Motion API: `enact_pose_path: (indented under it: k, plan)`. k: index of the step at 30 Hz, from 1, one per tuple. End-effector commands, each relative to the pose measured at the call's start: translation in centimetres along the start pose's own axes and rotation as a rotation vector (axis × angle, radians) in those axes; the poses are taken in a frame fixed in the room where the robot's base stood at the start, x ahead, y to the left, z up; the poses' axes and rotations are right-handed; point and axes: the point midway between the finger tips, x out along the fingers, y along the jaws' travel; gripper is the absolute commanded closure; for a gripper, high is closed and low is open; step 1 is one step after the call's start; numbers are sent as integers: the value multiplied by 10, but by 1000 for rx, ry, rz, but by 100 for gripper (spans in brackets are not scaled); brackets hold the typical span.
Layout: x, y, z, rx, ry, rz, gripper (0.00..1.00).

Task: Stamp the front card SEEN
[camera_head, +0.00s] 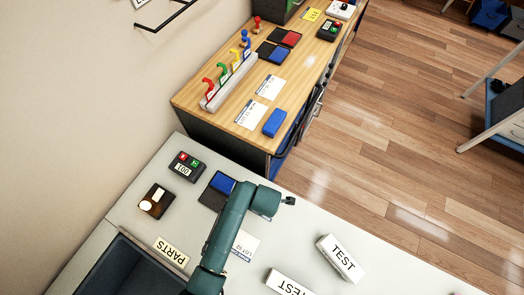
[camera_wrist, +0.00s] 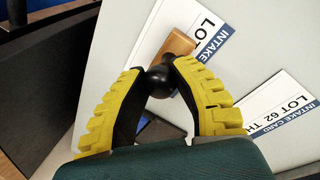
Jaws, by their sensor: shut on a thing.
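In the wrist view my gripper (camera_wrist: 158,78) has its yellow-backed fingers shut on the black round knob of a stamp (camera_wrist: 177,46) with a wooden block. The block shows beyond the fingertips and overlaps an intake card (camera_wrist: 200,18) in the picture. I cannot tell whether it touches the card. A second intake card (camera_wrist: 287,112), marked LOT 62, lies to the right, apart from the stamp. In the head view the LOT 62 card (camera_head: 246,244) is beside my arm, partly covered. My arm hides the fingers and the stamp there. No stamp mark can be made out.
A blue ink pad (camera_head: 221,184) in an open black case lies left of my arm. A box showing 100 (camera_head: 186,167), a brown device (camera_head: 155,201), a PARTS label (camera_head: 172,252) and a white TEST block (camera_head: 340,258) stand around. A wooden bench (camera_head: 205,108) adjoins behind.

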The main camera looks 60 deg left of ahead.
Motion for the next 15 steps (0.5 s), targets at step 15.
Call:
enact_pose_path:
  k: [15]
  plan:
    - [-49, 12, 1, 0, -2, 2, 97]
